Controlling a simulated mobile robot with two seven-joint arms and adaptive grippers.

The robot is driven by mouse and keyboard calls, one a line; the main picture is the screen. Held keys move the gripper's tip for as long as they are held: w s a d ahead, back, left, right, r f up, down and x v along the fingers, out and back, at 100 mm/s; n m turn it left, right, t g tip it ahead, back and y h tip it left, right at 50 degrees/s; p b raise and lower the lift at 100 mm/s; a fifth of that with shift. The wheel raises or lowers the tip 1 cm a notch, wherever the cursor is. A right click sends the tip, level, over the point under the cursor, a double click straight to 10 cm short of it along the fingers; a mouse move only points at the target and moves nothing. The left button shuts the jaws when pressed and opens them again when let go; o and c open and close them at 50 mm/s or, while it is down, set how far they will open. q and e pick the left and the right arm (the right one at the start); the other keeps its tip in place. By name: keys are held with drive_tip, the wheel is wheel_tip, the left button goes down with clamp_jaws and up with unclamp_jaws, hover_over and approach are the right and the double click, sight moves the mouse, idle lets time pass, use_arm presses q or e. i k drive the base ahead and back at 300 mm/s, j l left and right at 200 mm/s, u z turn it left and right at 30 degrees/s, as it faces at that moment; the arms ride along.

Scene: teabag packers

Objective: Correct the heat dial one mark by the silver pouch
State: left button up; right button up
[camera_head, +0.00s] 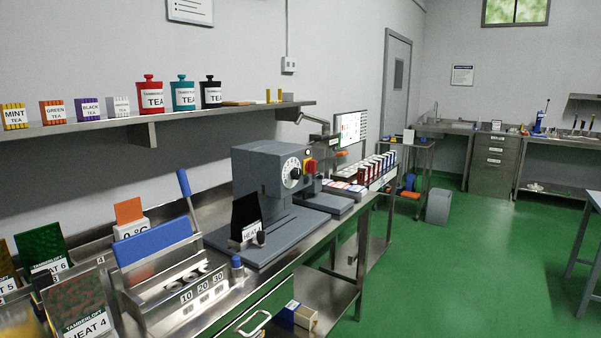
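The heat dial (291,172) is a white marked disc with a black knob on the front of a grey machine (258,170) on the steel bench. Its setting is too small to read. A dark pouch (246,210) labelled "HEAT" stands on the machine's base; its number is unclear. At the lower left stand a pouch labelled "HEAT 4" (80,300), a green one labelled "HEAT 6" (42,248) and one labelled "5" (8,268). I cannot make out a clearly silver pouch. Neither gripper is in view.
A steel rack (180,290) marked 10, 20, 30 with a blue bar stands before the machine. A blue lever (186,186) rises behind it. A row of small boxes (375,168) lies right of the machine. A shelf (180,112) holds tea tins above. The green floor is open at right.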

sight(295, 173)
drive_tip(key=i+l+u, duration=0.1)
drive_tip(key=i+l, duration=0.55)
drive_tip(key=l, duration=0.15)
drive_tip(key=i+l+u, duration=0.15)
drive_tip(key=i+l, duration=0.45)
drive_tip(key=l, duration=0.2)
drive_tip(key=u, duration=0.05)
